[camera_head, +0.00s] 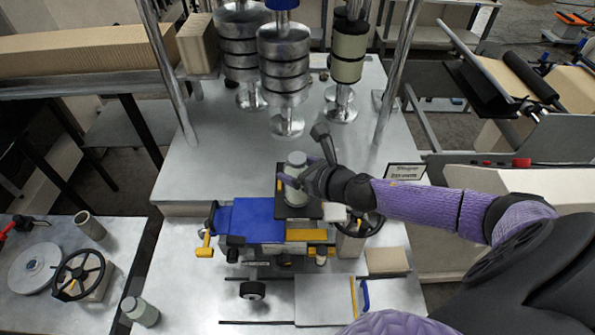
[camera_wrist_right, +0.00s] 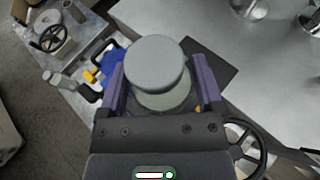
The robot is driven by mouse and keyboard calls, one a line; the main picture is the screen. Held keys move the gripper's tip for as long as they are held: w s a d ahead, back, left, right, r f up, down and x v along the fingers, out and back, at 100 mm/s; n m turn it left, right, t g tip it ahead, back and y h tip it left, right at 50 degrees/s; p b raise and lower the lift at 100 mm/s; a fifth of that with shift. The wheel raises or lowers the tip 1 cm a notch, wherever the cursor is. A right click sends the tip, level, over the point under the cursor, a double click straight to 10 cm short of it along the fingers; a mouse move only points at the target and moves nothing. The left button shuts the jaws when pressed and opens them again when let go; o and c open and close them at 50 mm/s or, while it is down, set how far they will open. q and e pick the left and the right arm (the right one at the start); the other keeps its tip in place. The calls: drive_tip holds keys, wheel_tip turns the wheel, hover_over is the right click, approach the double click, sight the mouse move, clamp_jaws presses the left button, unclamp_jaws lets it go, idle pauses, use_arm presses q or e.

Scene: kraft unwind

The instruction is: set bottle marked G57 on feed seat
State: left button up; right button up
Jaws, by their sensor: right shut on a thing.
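A pale grey-green bottle with a grey cap (camera_head: 295,165) stands upright over a dark square plate (camera_head: 310,211) on the blue and yellow machine in the middle. My right gripper (camera_head: 308,181) is shut on this bottle from the right. In the right wrist view the bottle (camera_wrist_right: 158,72) is between the two purple fingers of the gripper (camera_wrist_right: 160,92). I cannot tell whether its base touches the plate. No marking is readable on it. My left gripper is not in view.
Steel rollers (camera_head: 284,70) hang behind the machine. A black handwheel (camera_head: 362,222) is beside the plate at right. The left bench holds another handwheel (camera_head: 78,275), a disc (camera_head: 35,268) and a cup (camera_head: 90,226). The metal table (camera_head: 215,165) is clear left of the bottle.

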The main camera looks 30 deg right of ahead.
drive_tip(key=shift+r, duration=0.15)
drive_tip(key=o, duration=1.3)
